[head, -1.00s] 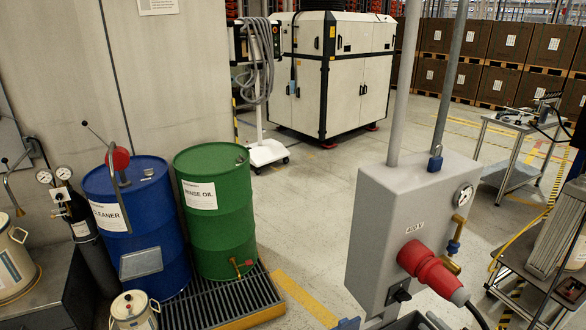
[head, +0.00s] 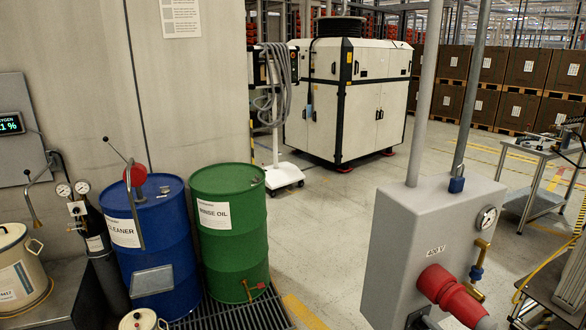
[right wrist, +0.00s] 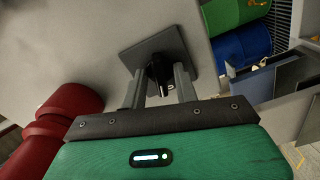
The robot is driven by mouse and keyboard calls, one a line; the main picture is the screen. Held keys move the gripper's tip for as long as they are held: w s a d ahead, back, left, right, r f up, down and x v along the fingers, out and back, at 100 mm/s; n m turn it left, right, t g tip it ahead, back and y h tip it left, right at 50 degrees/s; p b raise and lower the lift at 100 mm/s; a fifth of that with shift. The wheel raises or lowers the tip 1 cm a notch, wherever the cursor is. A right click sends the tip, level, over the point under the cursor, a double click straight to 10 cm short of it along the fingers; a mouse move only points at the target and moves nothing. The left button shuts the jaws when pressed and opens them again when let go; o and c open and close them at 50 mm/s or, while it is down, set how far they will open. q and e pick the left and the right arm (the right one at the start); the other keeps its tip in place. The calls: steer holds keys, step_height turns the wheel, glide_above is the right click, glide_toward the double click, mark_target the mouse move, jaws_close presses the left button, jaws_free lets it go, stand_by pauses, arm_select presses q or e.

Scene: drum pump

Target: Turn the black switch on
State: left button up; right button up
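The black switch (right wrist: 158,74) sits on a square dark grey plate (right wrist: 137,57) on the side of the grey box (right wrist: 50,55). In the right wrist view my right gripper (right wrist: 159,80) is open, with one finger on each side of the switch knob. I see small gaps between the fingers and the knob; contact is not clear. In the head view the grey box (head: 410,240) stands at the lower right, and the switch (head: 418,316) is only partly visible at the bottom edge. My left gripper is not in view.
A red plug (head: 447,292) sticks out of the box front; it also shows beside my gripper in the right wrist view (right wrist: 65,110). A gauge (head: 487,217) and a brass valve (head: 481,262) are on its right side. Blue (head: 165,225) and green (head: 228,240) drums stand left.

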jaws_close()
steer(key=shift+r+m+p, duration=0.1)
steer(key=shift+m+p, duration=0.45)
steer(key=shift+m, duration=0.45)
steer(key=shift+m+p, duration=0.3)
steer(key=shift+m, duration=0.8)
steer(key=shift+m+p, duration=0.5)
steer(key=shift+m, duration=1.5)
